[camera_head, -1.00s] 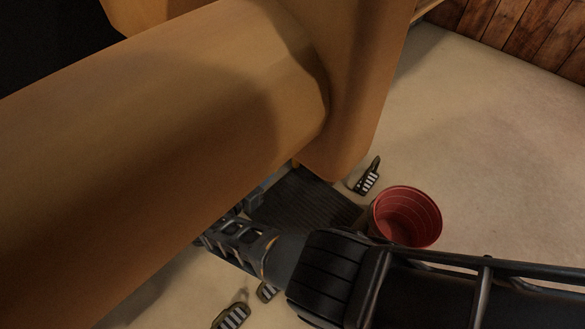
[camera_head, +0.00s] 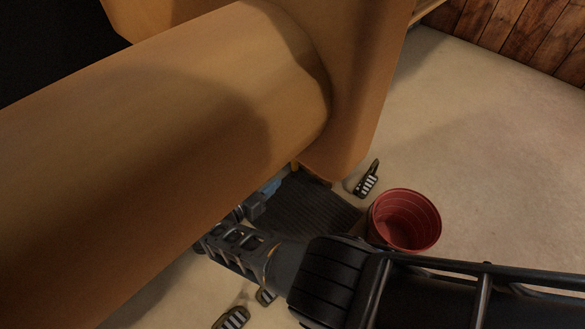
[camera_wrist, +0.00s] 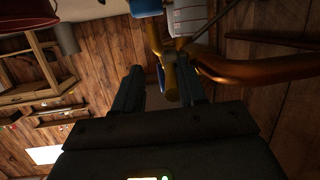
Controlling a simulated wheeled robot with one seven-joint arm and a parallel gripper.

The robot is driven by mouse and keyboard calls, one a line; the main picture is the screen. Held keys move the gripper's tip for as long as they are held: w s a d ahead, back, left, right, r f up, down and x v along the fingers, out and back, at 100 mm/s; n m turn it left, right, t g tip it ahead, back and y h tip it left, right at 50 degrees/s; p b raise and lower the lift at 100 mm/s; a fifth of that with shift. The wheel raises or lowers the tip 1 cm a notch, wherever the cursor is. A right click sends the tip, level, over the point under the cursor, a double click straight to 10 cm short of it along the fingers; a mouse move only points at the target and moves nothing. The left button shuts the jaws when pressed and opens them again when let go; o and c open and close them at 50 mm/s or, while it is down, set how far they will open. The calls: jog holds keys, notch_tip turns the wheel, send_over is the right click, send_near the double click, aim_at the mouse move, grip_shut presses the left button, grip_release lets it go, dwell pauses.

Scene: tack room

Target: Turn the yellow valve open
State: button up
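A yellow-brass fitting (camera_wrist: 169,72), apparently the yellow valve, shows at the upper middle of the wrist view. It lies between and beyond the fingers of my gripper (camera_wrist: 160,68), closer to the right finger. The fingers are apart, with a gap showing left of the fitting; contact with the right finger cannot be told. A copper-orange pipe (camera_wrist: 255,72) runs right from behind the right finger. In the head view the valve cannot be made out; a large tan form covers much of the picture.
A red bucket (camera_head: 405,221) stands on the pale floor beside a dark ribbed mat (camera_head: 305,208). Striped brush-like items (camera_head: 367,180) lie nearby. Floor at the right is clear up to the wood wall (camera_head: 535,35). Wooden shelves (camera_wrist: 35,75) stand left in the wrist view.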

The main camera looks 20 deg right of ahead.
jog(key=v, duration=0.8)
jog(key=shift+s+a+f, duration=0.2)
jog(key=shift+a+f, duration=0.05)
jog(key=shift+f, duration=0.05)
dwell(0.6)
jog(key=shift+a, duration=0.1)
dwell(0.4)
jog(key=p+v, duration=0.1)
jog(key=v, duration=0.7)
jog(key=shift+r, duration=0.2)
jog(key=shift+c, duration=0.3)
